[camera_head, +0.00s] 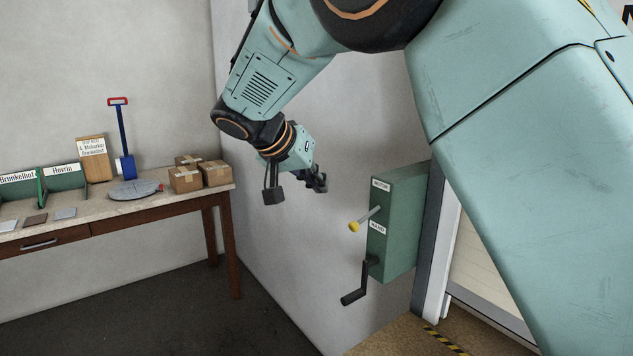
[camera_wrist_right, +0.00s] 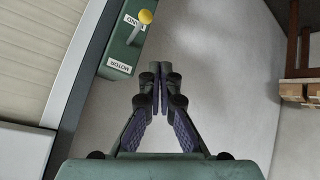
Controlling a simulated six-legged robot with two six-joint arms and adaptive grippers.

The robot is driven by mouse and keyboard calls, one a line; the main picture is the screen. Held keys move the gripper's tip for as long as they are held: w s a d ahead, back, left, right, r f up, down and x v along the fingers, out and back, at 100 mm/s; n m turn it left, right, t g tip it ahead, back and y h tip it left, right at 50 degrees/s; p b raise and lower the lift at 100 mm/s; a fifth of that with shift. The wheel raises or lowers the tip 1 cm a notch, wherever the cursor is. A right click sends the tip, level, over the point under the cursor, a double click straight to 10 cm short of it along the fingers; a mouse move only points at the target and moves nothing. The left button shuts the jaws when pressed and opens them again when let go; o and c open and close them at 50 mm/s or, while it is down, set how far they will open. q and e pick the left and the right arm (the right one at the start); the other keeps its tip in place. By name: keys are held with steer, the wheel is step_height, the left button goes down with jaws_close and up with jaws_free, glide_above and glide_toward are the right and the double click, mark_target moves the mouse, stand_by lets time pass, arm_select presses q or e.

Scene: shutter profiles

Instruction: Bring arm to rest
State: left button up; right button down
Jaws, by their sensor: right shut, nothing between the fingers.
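My right arm reaches in from the top right of the head view. Its gripper (camera_head: 319,184) is in the air in front of the wall, up and left of the green control box (camera_head: 402,225). In the wrist view the gripper (camera_wrist_right: 159,80) has its fingers together with nothing between them. It is apart from the box (camera_wrist_right: 121,50). The box has MOTOR and HAND labels, a lever with a yellow knob (camera_head: 353,227) and a black crank handle (camera_head: 355,297). The knob (camera_wrist_right: 145,16) shows beside the HAND label in the wrist view. My left gripper is not in view.
A table (camera_head: 150,214) at the left holds cardboard boxes (camera_head: 185,180), a round grey plate (camera_head: 135,190), a blue tool with a red handle (camera_head: 122,135) and green trays (camera_head: 64,178). A shutter (camera_wrist_right: 25,60) is beside the box. The floor between table and box is clear.

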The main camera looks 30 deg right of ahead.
steer(key=w+a+f+n+t+y+b, duration=0.1)
steer(key=a+f+n+t+y, duration=0.1)
steer(key=a+f+n+y, duration=0.3)
steer(key=w+a+f+n+t+y, duration=0.1)
steer(key=w+a+f+n, duration=0.15)
steer(key=f, duration=0.55)
steer(key=s+a+f+n+y+b, duration=0.1)
steer(key=s+a+f+b, duration=0.3)
steer(key=f, duration=0.6)
steer(key=s+d+f+n+y+b, duration=0.1)
steer(key=s+f+n+y, duration=0.1)
steer(key=s+f, duration=0.6)
steer(key=s+d+f+m+g+b, duration=0.1)
steer(key=s+f+g+b, duration=0.5)
steer(key=s+f, duration=2.6)
steer(key=d+b, duration=0.1)
steer(key=b, duration=0.6)
steer(key=shift+s+d+h, duration=0.2)
steer(key=shift+d+h, duration=0.05)
steer(key=shift+h, duration=0.05)
